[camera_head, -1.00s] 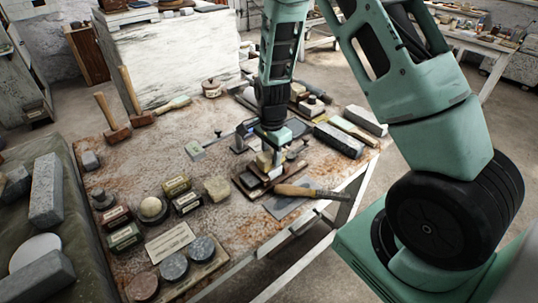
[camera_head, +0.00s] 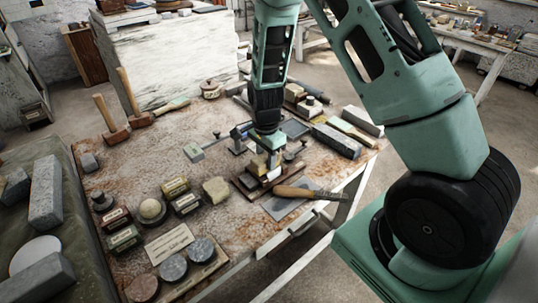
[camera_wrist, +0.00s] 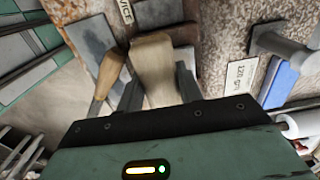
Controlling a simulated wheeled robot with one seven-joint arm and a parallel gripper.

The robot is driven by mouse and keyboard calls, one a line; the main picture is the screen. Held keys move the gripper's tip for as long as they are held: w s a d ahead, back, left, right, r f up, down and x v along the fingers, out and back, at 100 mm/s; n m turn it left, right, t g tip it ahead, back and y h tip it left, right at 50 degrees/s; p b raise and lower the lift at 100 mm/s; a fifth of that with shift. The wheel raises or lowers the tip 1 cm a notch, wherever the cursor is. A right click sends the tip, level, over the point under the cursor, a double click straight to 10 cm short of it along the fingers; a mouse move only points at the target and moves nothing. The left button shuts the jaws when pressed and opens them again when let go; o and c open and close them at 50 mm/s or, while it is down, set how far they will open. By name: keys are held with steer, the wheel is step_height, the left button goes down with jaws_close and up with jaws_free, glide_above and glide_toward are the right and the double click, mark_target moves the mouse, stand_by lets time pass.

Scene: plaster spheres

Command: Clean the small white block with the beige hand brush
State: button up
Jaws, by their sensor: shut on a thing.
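My gripper (camera_head: 271,157) is over the right part of the worktable, at a stack of dark wooden boards. In the wrist view, its fingers (camera_wrist: 157,85) are shut on a beige wooden piece (camera_wrist: 153,58), which looks like the beige hand brush. Its bristles cannot be made out, and in the head view the wrist mostly hides it. A small off-white, rough block (camera_head: 216,190) lies on the table to the left of my gripper, apart from it; it looks like the small white block.
Labelled small blocks (camera_head: 187,203) and a pale ball (camera_head: 150,209) stand left. Mallets (camera_head: 112,130) stand at the far left.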

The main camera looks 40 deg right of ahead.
steer(key=shift+s+a, duration=0.1)
steer(key=shift+a, duration=0.95)
steer(key=shift+f, duration=0.1)
steer(key=shift+w+d, duration=0.2)
steer(key=shift+d, duration=2.05)
steer(key=shift+a, duration=0.15)
steer(key=shift+s+a+p, duration=0.2)
steer(key=shift+a+p, duration=0.4)
steer(key=shift+a, duration=1.5)
